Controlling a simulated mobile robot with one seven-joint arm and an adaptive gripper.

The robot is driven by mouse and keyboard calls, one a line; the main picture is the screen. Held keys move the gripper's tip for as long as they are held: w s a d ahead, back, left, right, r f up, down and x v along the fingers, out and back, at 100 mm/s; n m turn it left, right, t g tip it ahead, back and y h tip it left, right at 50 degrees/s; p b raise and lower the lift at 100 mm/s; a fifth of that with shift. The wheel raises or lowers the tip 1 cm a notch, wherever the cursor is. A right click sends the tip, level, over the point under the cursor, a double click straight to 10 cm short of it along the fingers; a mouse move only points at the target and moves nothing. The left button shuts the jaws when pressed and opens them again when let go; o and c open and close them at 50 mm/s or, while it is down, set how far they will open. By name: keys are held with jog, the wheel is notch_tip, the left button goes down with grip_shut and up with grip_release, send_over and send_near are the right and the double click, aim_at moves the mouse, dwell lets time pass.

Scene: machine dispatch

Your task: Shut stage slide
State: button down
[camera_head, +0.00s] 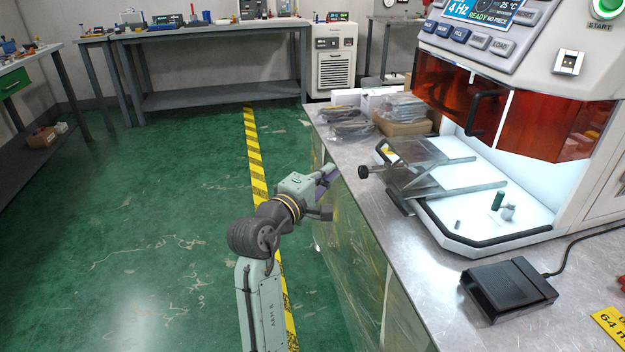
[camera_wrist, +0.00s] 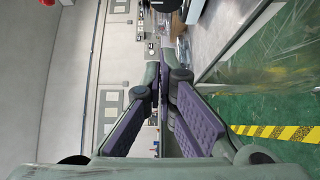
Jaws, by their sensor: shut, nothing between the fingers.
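The stage slide (camera_head: 425,178), with clear plates on metal rails, sits on the machine's white bed under the raised orange window. It sticks out at the left, past the bed's black-edged rim. Its black knob (camera_head: 364,172) points left, toward the bench edge. My gripper (camera_head: 328,174) is left of the knob, beside the bench edge, apart from the slide and empty. In the wrist view my gripper (camera_wrist: 164,75) shows its purple-padded fingers converging, shut. I cannot make out the slide in that view.
The machine (camera_head: 545,60) stands at the right of the bench. Bagged parts and a cardboard box (camera_head: 402,124) lie behind the slide. A black pedal (camera_head: 508,289) and small cylinders (camera_head: 497,200) are to the right. The green floor left of my arm is clear.

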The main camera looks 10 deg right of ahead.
jog(key=shift+d+p, duration=0.4)
jog(key=shift+d, duration=1.55)
jog(key=shift+d, duration=0.1)
